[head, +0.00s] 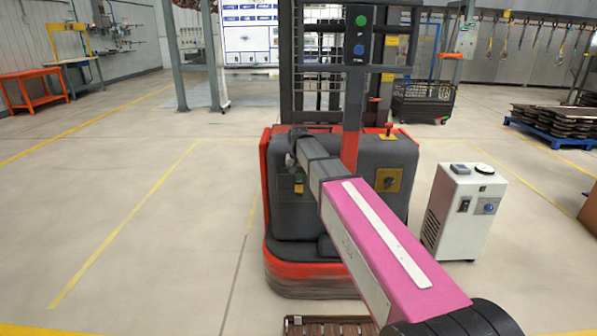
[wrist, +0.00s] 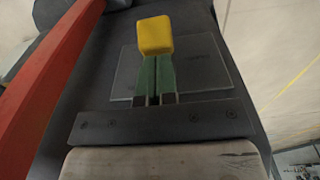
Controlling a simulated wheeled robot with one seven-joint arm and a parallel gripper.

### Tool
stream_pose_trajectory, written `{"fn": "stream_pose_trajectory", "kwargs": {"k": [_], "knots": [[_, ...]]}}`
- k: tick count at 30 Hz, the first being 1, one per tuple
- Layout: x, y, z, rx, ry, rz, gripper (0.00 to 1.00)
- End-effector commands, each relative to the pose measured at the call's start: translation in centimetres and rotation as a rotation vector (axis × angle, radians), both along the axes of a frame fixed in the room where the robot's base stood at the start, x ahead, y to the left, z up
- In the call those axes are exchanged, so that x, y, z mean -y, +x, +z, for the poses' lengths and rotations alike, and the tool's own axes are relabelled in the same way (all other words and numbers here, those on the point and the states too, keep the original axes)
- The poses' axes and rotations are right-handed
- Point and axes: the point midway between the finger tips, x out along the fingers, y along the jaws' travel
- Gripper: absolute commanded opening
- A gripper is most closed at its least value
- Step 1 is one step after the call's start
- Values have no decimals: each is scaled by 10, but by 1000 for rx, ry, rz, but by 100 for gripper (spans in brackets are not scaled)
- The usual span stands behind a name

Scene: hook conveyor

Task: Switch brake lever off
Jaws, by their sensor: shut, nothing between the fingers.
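A yellow block-shaped knob (wrist: 155,36), which I take to be the brake lever's handle, stands out from a grey plate (wrist: 205,65) on a dark machine body in the wrist view. In the head view the yellow knob (head: 299,188) is small, on the front left of the red and dark grey truck (head: 290,222). My gripper (wrist: 156,60) has its two green fingers together, with nothing between them. Their tips are right at the knob's lower edge in the wrist view. I cannot tell whether they touch it. The lever's shaft is hidden.
A red post (wrist: 40,80) runs close on the left in the wrist view. The truck also has a yellow plate with a dark knob (head: 389,183) and a red-topped control (head: 388,130). A white box unit (head: 462,215) stands to the right. The floor at left is clear.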

Motion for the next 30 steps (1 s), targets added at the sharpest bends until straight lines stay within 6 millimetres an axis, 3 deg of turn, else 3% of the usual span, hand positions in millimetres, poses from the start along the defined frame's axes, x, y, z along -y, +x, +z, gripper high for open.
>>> {"fn": "stream_pose_trajectory", "kwargs": {"k": [30], "knots": [[1, -15, -11, 118, 1, 1, 0]]}}
